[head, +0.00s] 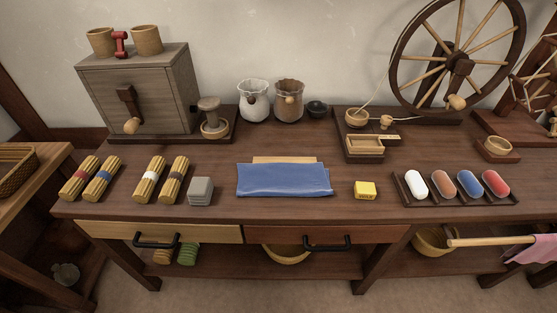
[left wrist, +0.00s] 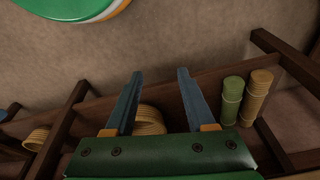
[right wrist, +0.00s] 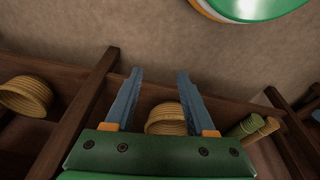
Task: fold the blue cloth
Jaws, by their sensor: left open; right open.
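The blue cloth (head: 284,180) lies flat near the front middle of the table (head: 300,208), in the head view. It is a wide rectangle, and a thin wooden board (head: 284,160) shows along its back edge. Neither gripper is in the head view. In the left wrist view my left gripper (left wrist: 160,75) is open and empty, facing the lower shelf and floor. In the right wrist view my right gripper (right wrist: 160,74) is open and empty, facing the same low area. The cloth does not show in either wrist view.
Left of the cloth are a grey block (head: 201,191) and several straw bundles (head: 148,180). Right of it are a yellow block (head: 365,190) and a tray (head: 456,202) of coloured rolls. A quern box (head: 140,85) and spinning wheel (head: 458,65) stand behind. Bare tabletop surrounds the cloth.

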